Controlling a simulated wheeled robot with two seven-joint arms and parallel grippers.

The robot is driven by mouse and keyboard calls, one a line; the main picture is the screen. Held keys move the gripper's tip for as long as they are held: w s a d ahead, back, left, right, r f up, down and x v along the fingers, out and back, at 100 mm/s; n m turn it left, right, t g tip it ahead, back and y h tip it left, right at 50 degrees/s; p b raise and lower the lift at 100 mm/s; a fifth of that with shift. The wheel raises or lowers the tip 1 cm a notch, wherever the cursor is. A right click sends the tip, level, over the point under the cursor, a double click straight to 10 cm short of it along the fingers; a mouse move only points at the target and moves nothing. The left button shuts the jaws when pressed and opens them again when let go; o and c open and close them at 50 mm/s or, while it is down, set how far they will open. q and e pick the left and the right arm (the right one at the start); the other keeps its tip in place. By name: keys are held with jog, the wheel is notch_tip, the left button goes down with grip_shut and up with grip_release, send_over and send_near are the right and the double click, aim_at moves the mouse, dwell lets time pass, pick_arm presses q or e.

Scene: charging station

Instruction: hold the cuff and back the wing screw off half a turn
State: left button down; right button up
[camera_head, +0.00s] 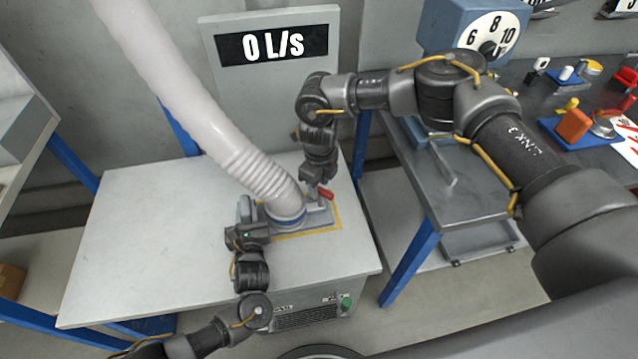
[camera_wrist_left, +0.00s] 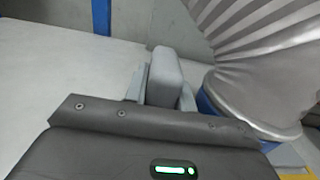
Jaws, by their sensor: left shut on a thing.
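The blue cuff (camera_head: 289,221) sits at the lower end of a ribbed white hose (camera_head: 262,176), on a grey plate (camera_head: 322,216) on the white table. My left gripper (camera_head: 249,210) is at the cuff's left side and is shut on it. In the left wrist view a grey finger (camera_wrist_left: 165,80) stands close beside the blue cuff (camera_wrist_left: 208,106); the contact itself is hidden. A red wing screw (camera_head: 326,193) shows behind and right of the cuff. My right gripper (camera_head: 314,192) points down right at it, partly covering it. Whether its fingers are open or shut is unclear.
A display reading 0 L/s (camera_head: 271,45) stands behind the table. The white table (camera_head: 130,230) is clear on the left. A dark bench (camera_head: 540,105) at the right holds a numbered dial (camera_head: 492,37) and several coloured parts. A green button (camera_head: 346,302) is below the table front.

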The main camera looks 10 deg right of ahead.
aim_at(321, 189)
notch_tip(321, 189, up, 12)
dwell(0.4)
jog(key=o, duration=0.3)
jog(key=shift+s+f, duration=0.1)
jog(key=shift+f, duration=0.15)
jog(key=o, duration=0.3)
jog(key=shift+m, duration=0.4)
jog(key=o, duration=0.5)
jog(key=m, duration=0.3)
jog(key=shift+s, duration=0.1)
jog(key=shift+o, duration=0.7)
jog(key=shift+d+m, duration=0.1)
jog(key=shift+m, duration=1.1)
jog(key=m, duration=1.1)
jog(key=shift+d+r+m, duration=0.1)
jog(key=shift+d+m, duration=0.05)
jog(key=shift+m, duration=0.25)
